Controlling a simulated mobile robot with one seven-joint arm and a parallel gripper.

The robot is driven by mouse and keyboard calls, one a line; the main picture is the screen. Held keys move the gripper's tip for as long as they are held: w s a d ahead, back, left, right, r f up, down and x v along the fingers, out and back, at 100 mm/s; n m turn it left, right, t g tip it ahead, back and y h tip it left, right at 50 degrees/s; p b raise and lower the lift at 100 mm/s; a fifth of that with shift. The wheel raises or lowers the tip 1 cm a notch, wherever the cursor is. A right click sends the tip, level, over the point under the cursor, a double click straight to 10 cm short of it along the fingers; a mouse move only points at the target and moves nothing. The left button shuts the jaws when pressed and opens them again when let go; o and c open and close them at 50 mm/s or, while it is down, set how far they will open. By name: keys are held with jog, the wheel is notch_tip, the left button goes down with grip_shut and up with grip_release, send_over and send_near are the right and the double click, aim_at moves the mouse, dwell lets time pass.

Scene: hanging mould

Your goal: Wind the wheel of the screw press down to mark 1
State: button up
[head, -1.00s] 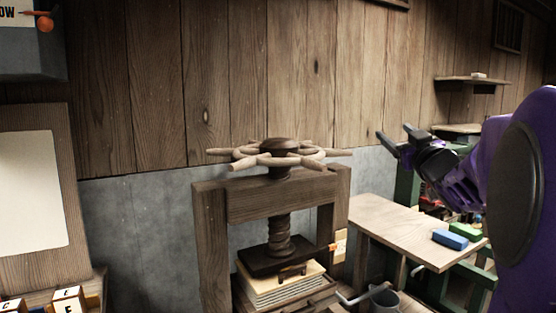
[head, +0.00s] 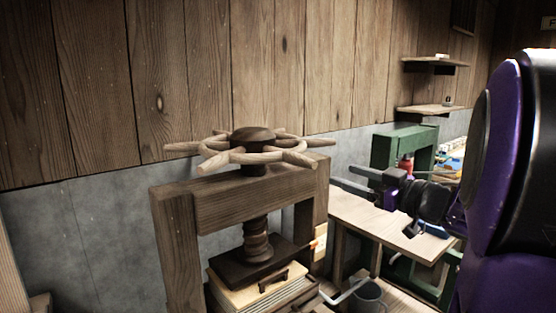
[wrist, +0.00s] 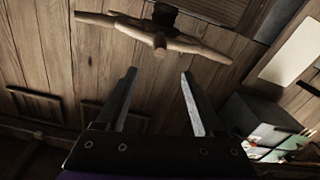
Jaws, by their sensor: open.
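The screw press stands left of centre in the head view, with a dark wooden frame (head: 245,203). Its pale spoked wheel (head: 240,156) sits on top, around a dark hub. The threaded screw (head: 256,240) runs down to a dark platen (head: 258,262), which is above a stack of paper (head: 250,290). A small orange pointer (head: 314,244) is by a pale scale (head: 320,245) at the right post; its marks are too small to read. My gripper (head: 352,183) is open and empty, right of the wheel and apart from it. In the wrist view the wheel (wrist: 158,38) shows beyond the open fingers (wrist: 158,85).
A wooden bench (head: 375,225) stands right of the press, behind my gripper. A grey bucket (head: 368,297) is below it. A green frame (head: 400,148) and wall shelves (head: 433,109) are farther right. A plank wall rises behind the press.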

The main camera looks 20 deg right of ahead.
aim_at(301, 160)
jog(key=x, duration=1.5)
jog(key=shift+w+a, duration=0.1)
jog(key=shift+w, duration=0.25)
grip_shut()
dwell(0.6)
